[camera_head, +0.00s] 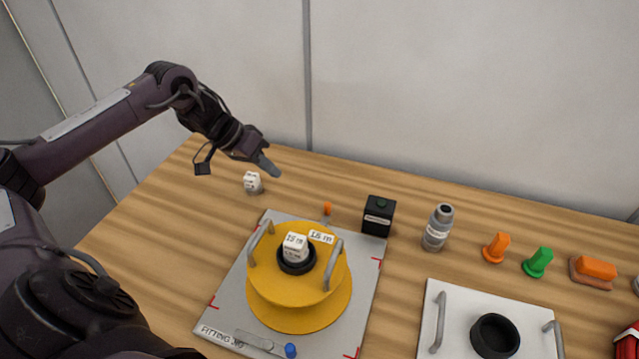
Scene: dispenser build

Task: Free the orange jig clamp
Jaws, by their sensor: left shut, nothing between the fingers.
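A small orange knob (327,209) stands at the back edge of the grey fitting jig plate (225,305); it looks like the orange jig clamp. Its lower part is small and partly hidden behind the yellow body, so I cannot tell its lock state. A yellow round body (300,290) with two grey handles sits on the plate. A blue-knobbed clamp (290,350) is at the front edge. My left gripper (269,168) is shut and empty, above the table behind the jig, left of the orange knob and apart from it. My right gripper is out of view.
A white labelled block (295,247) sits in the yellow body's black ring; another (252,183) stands behind left. A black box (378,216), grey bottle (437,228), orange and green plugs (496,248) and a white handled plate (432,330) are right. The wall is close behind.

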